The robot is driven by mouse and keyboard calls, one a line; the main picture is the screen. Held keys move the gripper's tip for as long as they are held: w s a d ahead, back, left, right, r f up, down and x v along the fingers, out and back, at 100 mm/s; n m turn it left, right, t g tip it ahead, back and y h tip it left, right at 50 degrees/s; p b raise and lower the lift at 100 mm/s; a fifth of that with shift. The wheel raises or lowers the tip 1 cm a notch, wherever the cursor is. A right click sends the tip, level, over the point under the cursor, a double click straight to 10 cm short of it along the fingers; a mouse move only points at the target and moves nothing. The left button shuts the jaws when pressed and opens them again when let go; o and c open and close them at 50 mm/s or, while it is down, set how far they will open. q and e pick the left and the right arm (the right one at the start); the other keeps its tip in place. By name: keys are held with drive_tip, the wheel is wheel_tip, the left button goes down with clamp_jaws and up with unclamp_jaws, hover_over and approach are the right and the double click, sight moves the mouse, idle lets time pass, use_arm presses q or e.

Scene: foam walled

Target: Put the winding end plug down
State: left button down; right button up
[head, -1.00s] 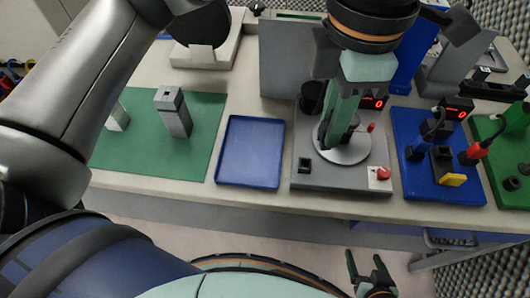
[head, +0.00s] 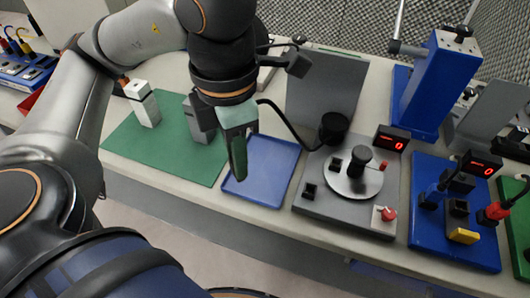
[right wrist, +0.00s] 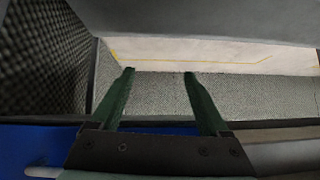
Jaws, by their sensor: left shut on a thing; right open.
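My left gripper (head: 238,170) points down over the left part of the blue tray (head: 278,173). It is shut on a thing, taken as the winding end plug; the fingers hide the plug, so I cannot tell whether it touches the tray. A black cable (head: 281,119) runs from beside this gripper toward the winding station (head: 325,198). The station carries a round light plate (head: 360,186) with a black post (head: 361,157). My right gripper (right wrist: 160,75) is open and empty in the right wrist view, above bare floor.
A green mat (head: 150,157) left of the tray bears a white-grey block (head: 144,104) and a grey block (head: 199,124). A grey upright panel (head: 325,85) stands behind the station. A blue tower (head: 437,85) and a blue board (head: 428,226) with connectors are at the right.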

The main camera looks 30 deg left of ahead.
use_arm(q)
drive_tip(key=w+a+f, duration=0.1)
drive_tip(key=w+f, duration=0.1)
drive_tip(key=w, duration=0.1)
drive_tip(key=w+f, duration=0.3)
drive_tip(key=w+a+f, duration=0.1)
drive_tip(key=w+f, duration=0.2)
drive_tip(key=w, duration=0.1)
drive_tip(key=shift+w+a, duration=0.1)
drive_tip(key=shift+a, duration=0.25)
drive_tip(key=f, duration=0.3)
drive_tip(key=shift+w+a+f, duration=0.1)
drive_tip(key=shift+w+f, duration=0.05)
drive_tip(key=shift+w, duration=0.1)
drive_tip(key=shift+f, duration=0.25)
drive_tip(key=shift+f+b, duration=0.2)
drive_tip(key=shift+b, duration=0.2)
drive_tip(key=c, duration=0.7)
unclamp_jaws()
drive_tip(key=shift+c, duration=0.2)
drive_tip(key=shift+r, duration=0.1)
